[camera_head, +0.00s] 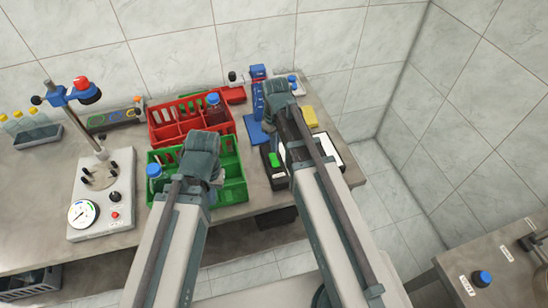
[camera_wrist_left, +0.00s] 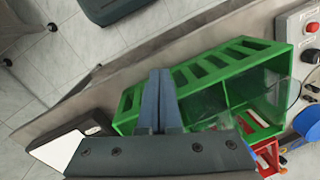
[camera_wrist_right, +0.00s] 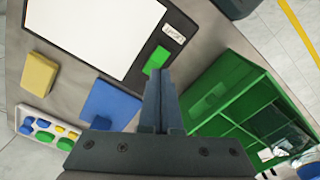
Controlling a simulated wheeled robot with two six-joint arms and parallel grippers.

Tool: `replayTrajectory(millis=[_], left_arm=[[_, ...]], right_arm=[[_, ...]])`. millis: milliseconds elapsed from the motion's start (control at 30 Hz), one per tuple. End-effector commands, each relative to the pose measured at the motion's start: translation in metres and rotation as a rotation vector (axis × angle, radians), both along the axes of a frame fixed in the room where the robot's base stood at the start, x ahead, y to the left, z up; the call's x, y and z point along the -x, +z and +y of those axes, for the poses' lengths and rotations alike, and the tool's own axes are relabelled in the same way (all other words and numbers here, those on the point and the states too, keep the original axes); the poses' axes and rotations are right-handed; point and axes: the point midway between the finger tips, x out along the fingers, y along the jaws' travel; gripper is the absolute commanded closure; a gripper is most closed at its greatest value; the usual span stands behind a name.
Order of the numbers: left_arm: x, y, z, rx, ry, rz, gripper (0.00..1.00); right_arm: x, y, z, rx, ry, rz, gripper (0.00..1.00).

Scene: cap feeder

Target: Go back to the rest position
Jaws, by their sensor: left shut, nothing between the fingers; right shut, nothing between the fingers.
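My left gripper (camera_wrist_left: 160,72) is shut and empty; its two fingers lie together in the left wrist view. In the head view the left wrist is over the green crate, hiding part of it. My right gripper (camera_wrist_right: 160,75) is also shut and empty. In the head view the right wrist is at the back right of the table, over the area of the blue items and the white-topped panel. Both arms reach forward from the bottom of the head view. The fingertips are hidden there.
The green crate (camera_head: 235,187) holds a blue-capped bottle (camera_head: 154,172). Behind it stands a red crate (camera_head: 160,133) with another bottle (camera_head: 215,107). A press with a gauge (camera_head: 88,236) stands at left. A yellow block (camera_wrist_right: 38,74) and blue block (camera_wrist_right: 108,103) lie at right.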

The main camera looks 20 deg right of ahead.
Motion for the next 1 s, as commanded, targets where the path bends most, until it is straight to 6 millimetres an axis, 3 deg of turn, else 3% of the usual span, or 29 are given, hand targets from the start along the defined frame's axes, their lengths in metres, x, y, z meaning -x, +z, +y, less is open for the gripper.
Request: replayTrajectory(millis=[333,433,600,700,833,1000], left_arm=[[0.000,0.000,0.000,0.000,0.000,0.000,1.00],[0.000,0.000,0.000,0.000,0.000,0.000,1.00],[0.000,0.000,0.000,0.000,0.000,0.000,1.00],[0.000,0.000,0.000,0.000,0.000,0.000,1.00],[0.000,0.000,0.000,0.000,0.000,0.000,1.00],[0.000,0.000,0.000,0.000,0.000,0.000,1.00]], right_arm=[[0.005,0.000,0.004,0.002,-0.003,0.001,1.00],[0.030,0.000,0.027,0.016,-0.030,0.009,1.00],[0.093,0.000,0.074,0.064,-0.123,0.019,1.00],[0.121,0.001,0.091,0.087,-0.171,0.017,1.00],[0.141,0.001,0.102,0.107,-0.213,0.012,1.00],[0.144,0.001,0.105,0.112,-0.229,0.011,1.00]])
